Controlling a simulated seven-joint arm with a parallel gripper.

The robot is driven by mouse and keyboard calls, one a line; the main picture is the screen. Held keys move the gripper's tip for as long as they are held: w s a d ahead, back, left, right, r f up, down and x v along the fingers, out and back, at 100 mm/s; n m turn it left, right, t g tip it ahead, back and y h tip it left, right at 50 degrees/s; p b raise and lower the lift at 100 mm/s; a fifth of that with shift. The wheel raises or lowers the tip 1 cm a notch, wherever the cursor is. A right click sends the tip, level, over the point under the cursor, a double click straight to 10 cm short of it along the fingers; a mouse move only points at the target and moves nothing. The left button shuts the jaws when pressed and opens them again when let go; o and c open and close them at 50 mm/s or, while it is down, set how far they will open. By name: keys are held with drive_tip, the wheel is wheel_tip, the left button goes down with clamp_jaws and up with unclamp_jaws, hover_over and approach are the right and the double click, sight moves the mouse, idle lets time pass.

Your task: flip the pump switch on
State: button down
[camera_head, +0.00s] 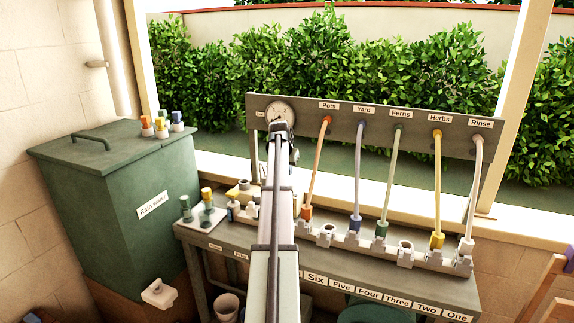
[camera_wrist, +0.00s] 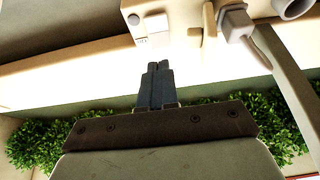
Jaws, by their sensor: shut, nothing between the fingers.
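In the head view my arm and gripper hide this area.
The board (camera_head: 343,119) carries several hoses labelled Pots, Yard, Ferns, Herbs and Rinse, ending at sockets on the bench (camera_head: 455,285). A green lidded bin (camera_head: 115,205) stands left. In the wrist view a grey fitting with a cable (camera_wrist: 236,22) is right of the pale block.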

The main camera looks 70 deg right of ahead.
drive_tip(key=x, duration=0.7)
drive_tip(key=shift+d+f, duration=0.15)
drive_tip(key=shift+f, duration=0.15)
drive_tip(key=shift+d+f+y, duration=0.2)
drive_tip(key=shift+d+y, duration=0.1)
drive_tip(key=shift+d, duration=0.1)
drive_tip(key=shift+a, duration=0.45)
drive_tip(key=shift+a, duration=0.6)
drive_tip(key=shift+r, duration=0.15)
drive_tip(key=v, duration=1.3)
drive_tip(key=shift+a+r, duration=0.25)
drive_tip(key=shift+a, duration=0.3)
